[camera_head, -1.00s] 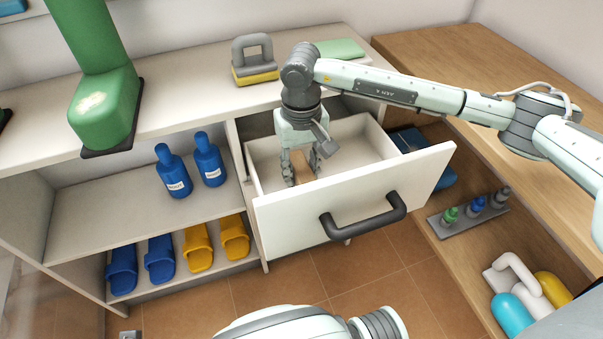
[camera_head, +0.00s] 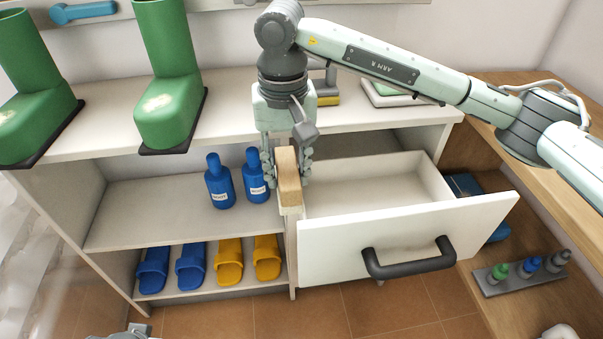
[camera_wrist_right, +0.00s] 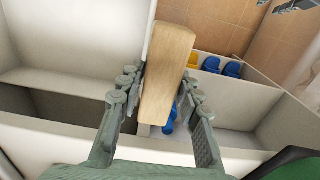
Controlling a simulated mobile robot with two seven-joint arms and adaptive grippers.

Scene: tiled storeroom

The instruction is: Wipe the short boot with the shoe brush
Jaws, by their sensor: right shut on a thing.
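Two green boots (camera_head: 166,95) and (camera_head: 30,112) stand on the shelf top at the left, each with a pale smudge on its toe. My right gripper (camera_head: 287,172) is shut on a wooden block, the shoe brush (camera_head: 289,180), held above the left end of the open drawer. In the right wrist view the brush (camera_wrist_right: 167,75) sits between both fingers; its bristles are hidden. At the bottom edge of the head view, a grey piece, seemingly my left gripper (camera_head: 138,329), barely shows.
The drawer (camera_head: 400,235) is pulled out and looks empty. Blue bottles (camera_head: 219,182) stand on the shelf left of it, with blue and yellow slippers (camera_head: 229,262) below.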

